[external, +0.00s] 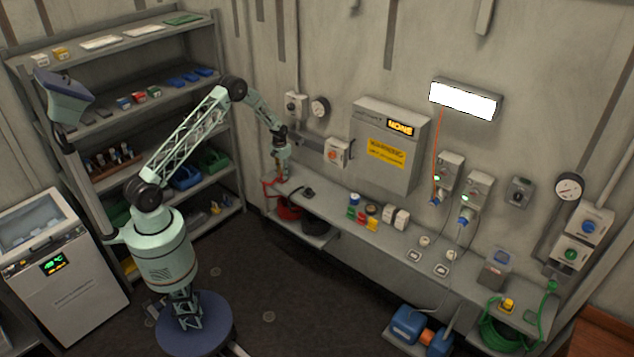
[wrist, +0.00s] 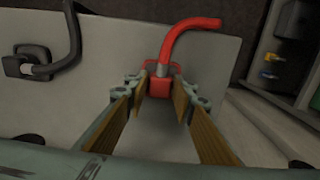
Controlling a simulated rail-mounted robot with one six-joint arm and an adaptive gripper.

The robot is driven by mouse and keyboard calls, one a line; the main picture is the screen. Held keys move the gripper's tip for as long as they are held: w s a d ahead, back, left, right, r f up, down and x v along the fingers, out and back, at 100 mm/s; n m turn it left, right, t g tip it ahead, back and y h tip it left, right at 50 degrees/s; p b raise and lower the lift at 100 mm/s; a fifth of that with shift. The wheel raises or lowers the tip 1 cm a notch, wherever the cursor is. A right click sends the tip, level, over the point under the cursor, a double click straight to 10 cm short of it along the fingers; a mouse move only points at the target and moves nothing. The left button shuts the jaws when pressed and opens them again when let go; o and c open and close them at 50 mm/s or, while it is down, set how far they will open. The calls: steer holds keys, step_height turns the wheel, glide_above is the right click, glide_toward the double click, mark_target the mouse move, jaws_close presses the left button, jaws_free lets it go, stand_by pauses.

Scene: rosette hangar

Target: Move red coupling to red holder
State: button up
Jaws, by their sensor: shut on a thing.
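My gripper (external: 281,174) is at the left end of the long wall shelf, pointing down. In the wrist view my gripper (wrist: 162,88) has its fingers shut on the red coupling (wrist: 160,83), which has a grey collar and a curved red hose rising from it. In the external view the red hose (external: 267,189) shows beside the gripper, and the coupling is mostly hidden. I cannot pick out the red holder as a separate thing; red parts show right around the coupling at the fingertips.
A black coupling with a black hose (wrist: 40,68) lies on the shelf (wrist: 105,50) nearby. A red coil (external: 289,209) and a black coil (external: 316,226) are below the shelf. Small coloured items (external: 362,212) stand farther right.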

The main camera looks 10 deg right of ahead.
steer(key=o, duration=1.2)
steer(key=shift+f, duration=0.1)
steer(key=shift+c, duration=0.2)
step_height(320, 180, up, 12)
stand_by(0.4)
stand_by(0.4)
